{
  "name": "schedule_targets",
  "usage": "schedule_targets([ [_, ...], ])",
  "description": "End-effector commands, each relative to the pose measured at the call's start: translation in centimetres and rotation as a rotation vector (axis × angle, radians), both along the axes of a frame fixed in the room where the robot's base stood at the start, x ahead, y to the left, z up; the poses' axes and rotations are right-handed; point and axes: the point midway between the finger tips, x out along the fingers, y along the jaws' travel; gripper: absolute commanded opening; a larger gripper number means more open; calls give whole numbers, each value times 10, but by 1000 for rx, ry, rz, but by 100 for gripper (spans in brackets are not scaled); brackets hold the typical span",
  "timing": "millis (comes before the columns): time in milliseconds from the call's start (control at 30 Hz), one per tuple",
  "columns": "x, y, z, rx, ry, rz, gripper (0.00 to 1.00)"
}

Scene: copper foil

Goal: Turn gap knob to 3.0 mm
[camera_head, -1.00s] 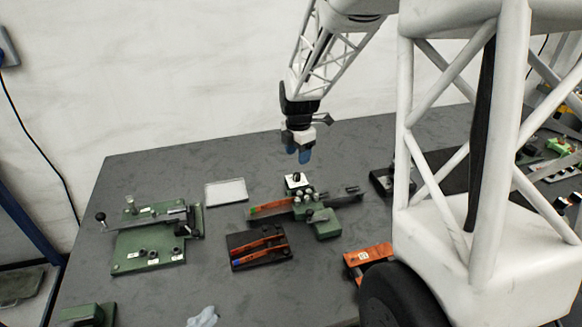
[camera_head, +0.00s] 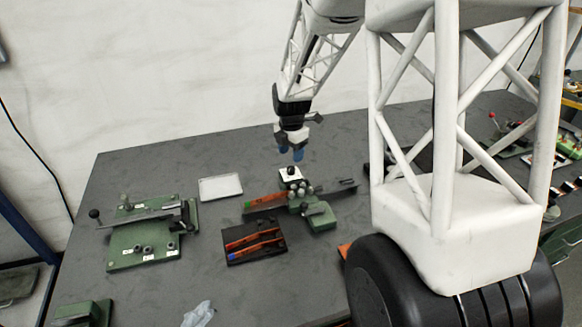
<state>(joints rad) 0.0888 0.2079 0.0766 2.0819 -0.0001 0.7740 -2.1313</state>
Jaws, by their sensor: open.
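A small black knob (camera_head: 291,170) sits on a white dial plate (camera_head: 285,179) at the back of a green fixture (camera_head: 318,217) on the table. The plate's markings are too small to read. My gripper (camera_head: 291,154) has blue fingertips and points down just above the knob. It is open and empty, with a small gap to the knob in this view. Whether it is exactly over the knob in depth I cannot tell.
A green fixture with a lever (camera_head: 125,250) stands at the left. A black tray with orange-handled tools (camera_head: 232,258) lies at the front middle, and a white tray (camera_head: 220,187) behind it. A crumpled cloth (camera_head: 198,314) lies at the front edge. My large arm links cover the right side.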

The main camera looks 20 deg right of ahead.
Motion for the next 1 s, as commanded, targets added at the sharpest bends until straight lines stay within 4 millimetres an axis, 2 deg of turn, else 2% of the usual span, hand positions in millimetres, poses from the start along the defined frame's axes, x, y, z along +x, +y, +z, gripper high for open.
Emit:
schedule_targets([
  [300,0,0,-38,0,2,0,54],
  [500,0,0,-55,0,1,0,54],
  [700,-1,0,-62,0,2,0,54],
  [967,-1,0,-62,0,1,0,54],
  [1000,-1,0,-62,0,1,0,51],
])
